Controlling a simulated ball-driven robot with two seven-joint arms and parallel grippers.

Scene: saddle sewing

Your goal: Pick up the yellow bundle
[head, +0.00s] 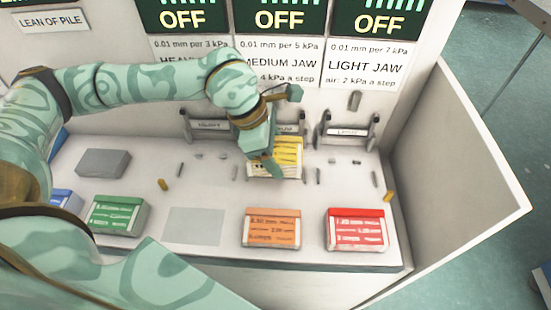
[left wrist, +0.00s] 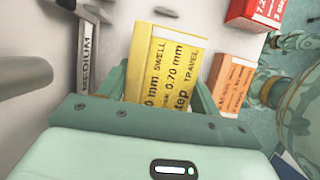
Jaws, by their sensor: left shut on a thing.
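The yellow bundle (head: 289,157) is a yellow block with a printed label, in front of the medium jaw station in the head view. In the left wrist view the yellow bundle (left wrist: 165,65) stands between my fingers, its label facing the camera. My left gripper (head: 265,160) is shut on it and partly covers its left side. In the left wrist view my left gripper (left wrist: 165,95) has a finger on each side of the bundle. I cannot tell whether the bundle touches the table. My right gripper is not in view.
An orange bundle (head: 272,228), a red bundle (head: 355,230) and a green bundle (head: 116,215) lie along the table's front. A grey block (head: 103,163) sits at left. A grey square patch (head: 194,226) between green and orange is bare. A white side wall (head: 450,170) bounds the right.

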